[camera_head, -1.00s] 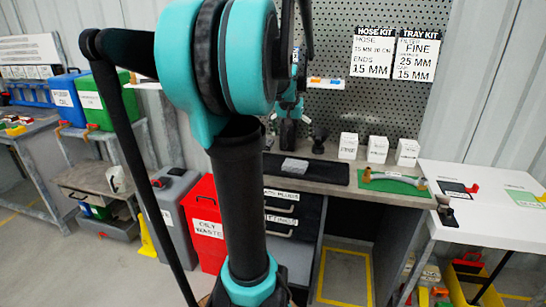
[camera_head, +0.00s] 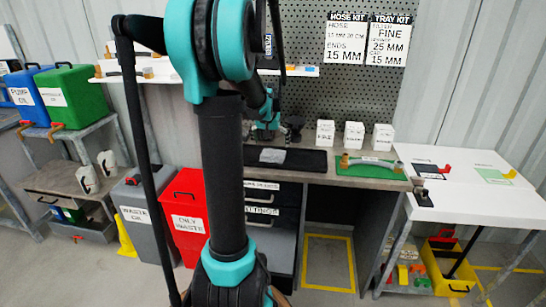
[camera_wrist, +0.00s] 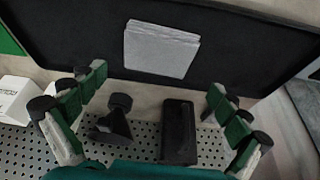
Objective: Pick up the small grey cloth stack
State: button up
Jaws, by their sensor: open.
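The small grey cloth stack (camera_head: 272,156) lies flat on a black mat (camera_head: 312,160) on the workbench. In the wrist view the stack (camera_wrist: 162,50) shows as a pale grey, folded square near the top centre, on the dark mat (camera_wrist: 230,55). My gripper (camera_wrist: 156,82) is open and empty, its green-padded fingers spread left and right. The stack appears beyond the fingertips, not between them. In the head view my gripper (camera_head: 266,132) is small and dark, just above and behind the stack, and partly hidden by my arm.
A green mat (camera_head: 378,172) with a curved hose lies right of the black mat. White boxes (camera_head: 354,135) stand along the back, before the perforated board (camera_head: 310,100). Black items (camera_wrist: 179,132) stand behind the mat. A white table (camera_head: 470,180) adjoins at right; a red bin (camera_head: 187,215) stands left.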

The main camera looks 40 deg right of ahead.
aim_at(273, 153)
jog(key=shift+s+x, duration=0.15)
jog(key=shift+x, duration=1.15)
jog(key=shift+s+x, duration=0.15)
jog(key=shift+x, duration=1.1)
jog(key=shift+a+f, duration=0.1)
jog(key=shift+a, duration=0.05)
jog(key=c, duration=1)
jog(key=shift+c, duration=0.2)
